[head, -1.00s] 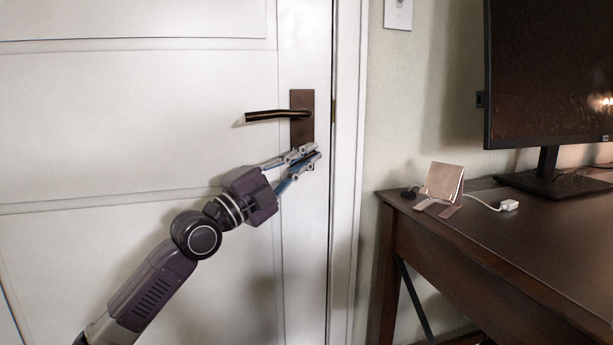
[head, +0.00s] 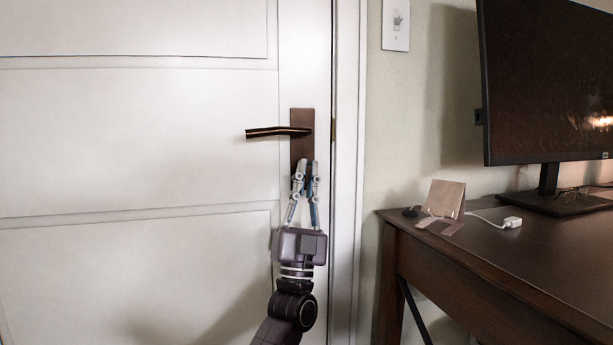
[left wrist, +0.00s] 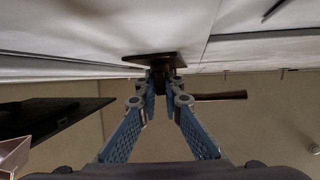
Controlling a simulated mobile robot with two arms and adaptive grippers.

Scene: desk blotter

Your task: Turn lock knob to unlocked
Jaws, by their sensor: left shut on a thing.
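The white door (head: 150,140) carries a dark brown lock plate (head: 302,118) with a lever handle (head: 270,132) pointing left. My left gripper (head: 307,168) comes up from below, and its fingertips meet at the plate's lower end. It is shut on the small lock knob, which the fingers mostly hide in the head view. In the left wrist view, the fingertips (left wrist: 160,92) close around a dark piece just in front of the plate (left wrist: 153,60). The lever (left wrist: 220,96) lies to the right of the fingers there. The knob's exact angle cannot be made out. My right gripper is out of view.
The door frame (head: 345,200) stands just right of the plate. A light switch (head: 396,25) is on the wall. Further right, a dark wooden desk (head: 480,260) holds a monitor (head: 545,80), a small card stand (head: 444,199) and a white plug (head: 512,222).

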